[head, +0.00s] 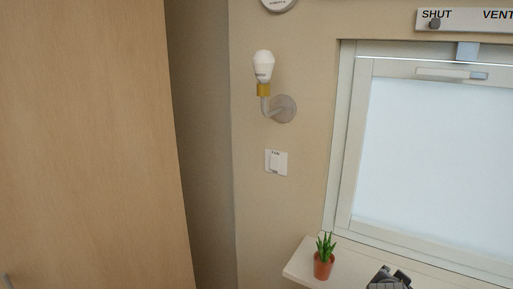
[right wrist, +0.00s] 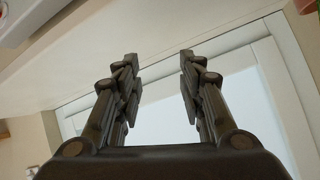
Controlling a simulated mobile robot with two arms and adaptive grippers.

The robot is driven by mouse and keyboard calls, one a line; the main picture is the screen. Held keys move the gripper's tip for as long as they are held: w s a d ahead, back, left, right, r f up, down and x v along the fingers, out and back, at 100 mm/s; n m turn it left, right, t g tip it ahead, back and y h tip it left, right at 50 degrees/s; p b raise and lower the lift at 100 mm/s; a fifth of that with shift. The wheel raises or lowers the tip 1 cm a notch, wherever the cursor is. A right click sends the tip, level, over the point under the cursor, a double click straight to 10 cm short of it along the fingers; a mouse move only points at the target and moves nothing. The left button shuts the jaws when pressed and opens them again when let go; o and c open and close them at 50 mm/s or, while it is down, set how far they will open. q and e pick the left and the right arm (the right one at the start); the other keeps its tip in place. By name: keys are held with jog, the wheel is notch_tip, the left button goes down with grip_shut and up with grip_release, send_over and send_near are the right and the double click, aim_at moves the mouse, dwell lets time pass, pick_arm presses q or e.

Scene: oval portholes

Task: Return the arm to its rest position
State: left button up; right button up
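My right gripper (head: 390,279) shows at the bottom edge of the head view, in front of the white sill below the window. Only its dark upper part is in the picture. In the right wrist view its two dark fingers (right wrist: 158,75) stand well apart with nothing between them. The window and a pale ledge lie beyond the fingers there. My left gripper is not in view.
A potted plant (head: 324,264) stands on the white shelf (head: 300,268), left of the gripper. The window (head: 440,150) has a handle (head: 450,74) on top, below a SHUT/VENT panel (head: 465,19). A wall lamp (head: 263,68) and switch (head: 276,162) are left of it.

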jog(key=s+a+f+n+g+y, duration=0.2)
jog(key=s+a+f+n, duration=0.3)
jog(key=s, duration=0.5)
jog(key=s+a+f+n+g+y, duration=0.15)
jog(key=s+a+f+n, duration=0.35)
jog(key=s, duration=0.5)
jog(key=s+a+f+n+g+y, duration=0.2)
jog(key=s+a+f+n+y, duration=0.1)
jog(key=s+f, duration=0.55)
jog(key=s+f+b, duration=0.3)
jog(key=f+b, duration=0.1)
jog(key=f, duration=2.3)
jog(key=s+d+f+g+b, duration=0.2)
jog(key=s+d+f, duration=0.1)
jog(key=s+f, duration=1.4)
notch_tip(320, 180, down, 2)
jog(key=shift+f+n+b, duration=0.15)
jog(key=shift+n+b, duration=0.15)
